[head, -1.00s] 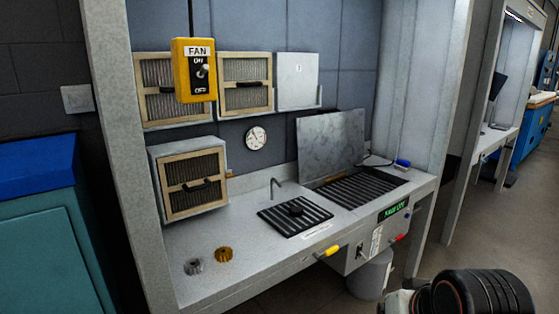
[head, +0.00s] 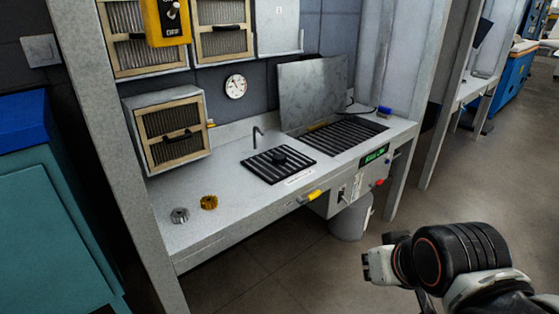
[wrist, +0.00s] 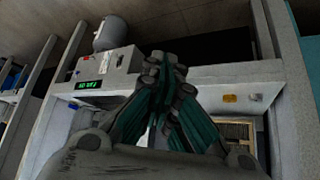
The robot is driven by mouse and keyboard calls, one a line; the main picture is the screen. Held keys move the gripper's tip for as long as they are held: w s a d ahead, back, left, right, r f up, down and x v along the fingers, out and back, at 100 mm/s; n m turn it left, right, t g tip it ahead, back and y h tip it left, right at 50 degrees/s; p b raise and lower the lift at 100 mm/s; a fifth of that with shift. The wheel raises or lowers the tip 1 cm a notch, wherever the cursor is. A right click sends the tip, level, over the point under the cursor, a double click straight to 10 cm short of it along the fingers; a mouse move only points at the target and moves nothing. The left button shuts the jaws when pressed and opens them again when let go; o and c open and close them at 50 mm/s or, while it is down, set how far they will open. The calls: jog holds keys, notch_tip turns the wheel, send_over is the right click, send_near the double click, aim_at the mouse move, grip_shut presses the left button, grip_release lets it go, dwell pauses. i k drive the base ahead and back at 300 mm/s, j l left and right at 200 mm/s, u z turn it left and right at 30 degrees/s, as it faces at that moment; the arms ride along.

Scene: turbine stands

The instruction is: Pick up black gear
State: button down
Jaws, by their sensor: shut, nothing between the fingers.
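The black gear (head: 279,157) looks like a small dark round piece on the left dark slotted grate (head: 262,174) of the workbench. My gripper (head: 370,266) is at the lower right of the head view, in front of the bench and well apart from the gear. In the wrist view my gripper (wrist: 165,72) shows its fingers together, shut and empty. I cannot make out the black gear in the wrist view; the fingers cover much of the bench there.
A gold gear (head: 209,202) and a grey gear (head: 180,215) lie on the bench's left. A thin bent pipe (head: 258,137) stands behind the left grate. A yellow handle (head: 308,197) juts from the front edge. A post (head: 138,150) bounds the left; floor is open at right.

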aim_at(278, 159)
jog(key=i+l+u, duration=0.2)
jog(key=i+u, duration=0.2)
jog(key=i, duration=0.15)
jog(key=i+l+u, duration=0.75)
jog(key=i+l, duration=0.15)
jog(key=i, duration=0.05)
